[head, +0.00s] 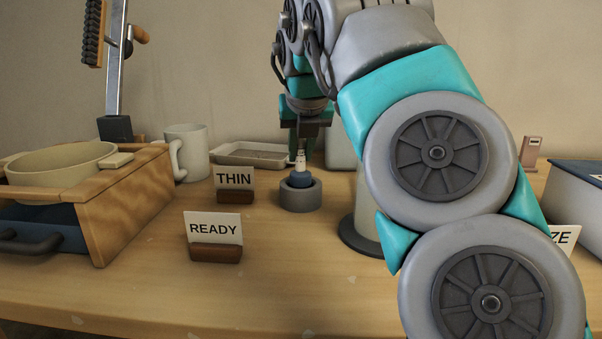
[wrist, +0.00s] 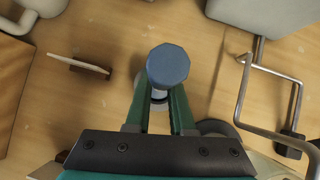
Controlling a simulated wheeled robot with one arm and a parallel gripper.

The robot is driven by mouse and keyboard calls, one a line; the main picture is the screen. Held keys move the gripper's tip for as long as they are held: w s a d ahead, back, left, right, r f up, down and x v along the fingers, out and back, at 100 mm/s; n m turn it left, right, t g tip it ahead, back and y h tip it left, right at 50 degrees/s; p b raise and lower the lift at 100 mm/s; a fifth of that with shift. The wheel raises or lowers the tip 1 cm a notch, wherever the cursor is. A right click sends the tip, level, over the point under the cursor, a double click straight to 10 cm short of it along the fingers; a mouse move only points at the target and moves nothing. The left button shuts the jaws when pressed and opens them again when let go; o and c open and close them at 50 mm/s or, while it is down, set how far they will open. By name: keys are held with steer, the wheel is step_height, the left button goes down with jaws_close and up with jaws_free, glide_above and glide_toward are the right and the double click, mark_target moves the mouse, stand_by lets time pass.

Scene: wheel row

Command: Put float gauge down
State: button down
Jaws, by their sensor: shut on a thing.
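The float gauge is a slim thing with a pale stem (head: 300,162) and blue at its lower part in the head view. It hangs upright below my gripper (head: 301,142). In the wrist view a blue, many-sided end (wrist: 168,65) shows just beyond my gripper's fingertips (wrist: 158,100), which are shut on the gauge. A thick grey ring (head: 300,196) lies on the table under it in the head view. Whether the gauge touches or sits in the ring cannot be told. The "THIN" card (head: 234,180) and "READY" card (head: 214,230) stand to the left.
A wooden drawer box (head: 125,205) with a cream pot (head: 62,165) is at the left. A white mug (head: 187,150) and shallow tray (head: 250,153) stand behind. A pale box (head: 575,195) is at right. The front middle of the table is clear.

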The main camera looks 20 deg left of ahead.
mark_target(301, 164)
steer(key=shift+f+b, duration=0.55)
steer(key=shift+f, duration=0.95)
steer(key=shift+f, duration=0.15)
steer(key=c, duration=0.8)
jaws_free()
